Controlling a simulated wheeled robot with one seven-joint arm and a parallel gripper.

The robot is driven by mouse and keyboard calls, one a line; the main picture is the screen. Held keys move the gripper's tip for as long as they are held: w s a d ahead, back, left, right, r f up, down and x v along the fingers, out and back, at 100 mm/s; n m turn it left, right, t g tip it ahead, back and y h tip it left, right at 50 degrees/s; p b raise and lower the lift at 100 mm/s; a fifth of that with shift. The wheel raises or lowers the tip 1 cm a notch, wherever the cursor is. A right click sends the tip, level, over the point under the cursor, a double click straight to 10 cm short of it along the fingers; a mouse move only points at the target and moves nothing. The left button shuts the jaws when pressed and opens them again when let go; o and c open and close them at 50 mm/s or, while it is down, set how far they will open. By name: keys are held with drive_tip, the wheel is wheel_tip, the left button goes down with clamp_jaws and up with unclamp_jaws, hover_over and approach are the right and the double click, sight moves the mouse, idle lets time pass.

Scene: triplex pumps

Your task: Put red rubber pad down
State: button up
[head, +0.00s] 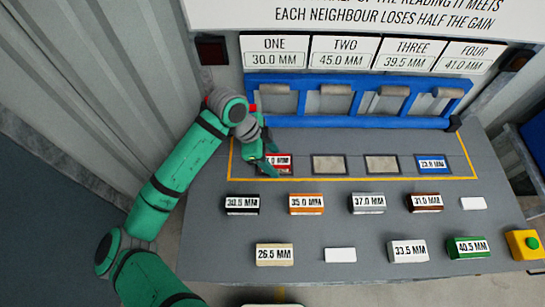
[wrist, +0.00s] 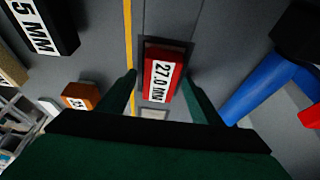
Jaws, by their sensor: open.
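The red rubber pad (head: 284,164), labelled 27.0 MM, sits in the leftmost slot of the yellow-outlined row, below the ONE sign. In the wrist view the red pad (wrist: 160,78) lies within a dark square slot border. My gripper (head: 271,158) is open over the pad and hides its left part in the head view. In the wrist view my gripper (wrist: 159,78) has one finger on each side of the pad, with visible gaps, so the fingers look apart from it.
Two empty slots (head: 330,165) (head: 381,164) lie to the right, then a blue pad (head: 433,164) in the fourth. A blue rack (head: 360,122) with grey clamps stands behind the row. Several labelled blocks, such as the orange one (head: 306,204), stand in front. A yellow button box (head: 524,244) is at right.

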drive_tip(key=v, duration=1.2)
drive_tip(key=shift+r, duration=0.2)
drive_tip(key=shift+d, duration=0.1)
